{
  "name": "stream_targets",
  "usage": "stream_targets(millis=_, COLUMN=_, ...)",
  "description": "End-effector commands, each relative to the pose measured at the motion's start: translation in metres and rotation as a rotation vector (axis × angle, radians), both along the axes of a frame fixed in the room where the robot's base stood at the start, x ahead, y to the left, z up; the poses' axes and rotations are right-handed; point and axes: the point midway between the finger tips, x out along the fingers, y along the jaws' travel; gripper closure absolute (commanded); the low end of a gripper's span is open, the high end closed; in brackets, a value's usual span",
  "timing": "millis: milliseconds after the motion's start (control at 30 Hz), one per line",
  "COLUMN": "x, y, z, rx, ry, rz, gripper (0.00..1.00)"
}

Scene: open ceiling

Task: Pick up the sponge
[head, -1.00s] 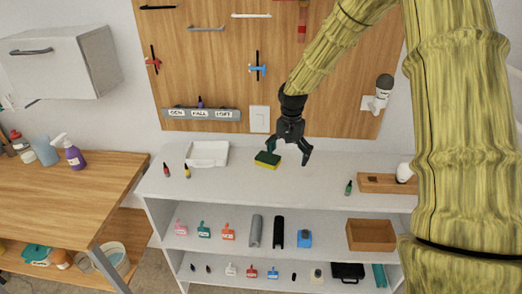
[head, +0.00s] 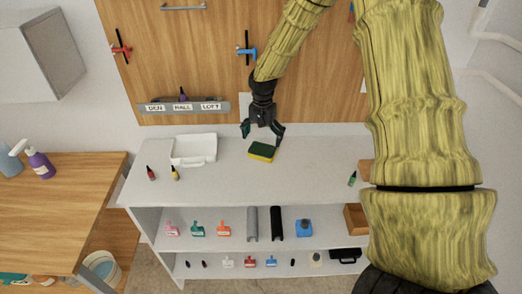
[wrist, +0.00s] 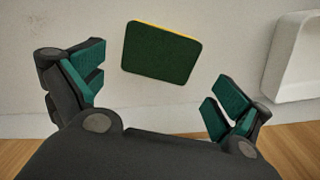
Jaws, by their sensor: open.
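The sponge (head: 261,151), green on top with a yellow side, lies flat on the white shelf top (head: 310,185). In the wrist view the sponge (wrist: 161,53) shows its dark green face, ahead of and between the spread fingers. My gripper (head: 263,134) is open and empty, with its dark fingers just above and behind the sponge in the head view. In the wrist view the gripper (wrist: 155,100) has teal finger pads on both sides, apart from the sponge.
A white tray (head: 194,150) stands left of the sponge; its edge also shows in the wrist view (wrist: 292,60). Small bottles, red (head: 151,173), yellow (head: 175,173) and green (head: 352,178), stand on the shelf top. A wooden board (head: 225,60) rises behind. The shelf top's middle is clear.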

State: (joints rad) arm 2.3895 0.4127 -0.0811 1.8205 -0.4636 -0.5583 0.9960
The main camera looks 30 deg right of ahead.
Motion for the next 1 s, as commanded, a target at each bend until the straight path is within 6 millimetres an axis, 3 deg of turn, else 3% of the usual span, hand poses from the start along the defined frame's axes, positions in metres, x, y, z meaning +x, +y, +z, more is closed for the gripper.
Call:
stream_targets(millis=267, x=-0.001, y=0.002, z=-0.008, rx=0.001, ry=0.001, rz=0.0, gripper=0.0)
stream_targets(millis=733, x=-0.001, y=0.006, z=-0.05, rx=0.0, ry=0.001, rz=0.002, gripper=0.0)
stream_targets(millis=1000, x=-0.001, y=0.007, z=-0.056, rx=0.001, ry=-0.001, rz=0.002, gripper=0.0)
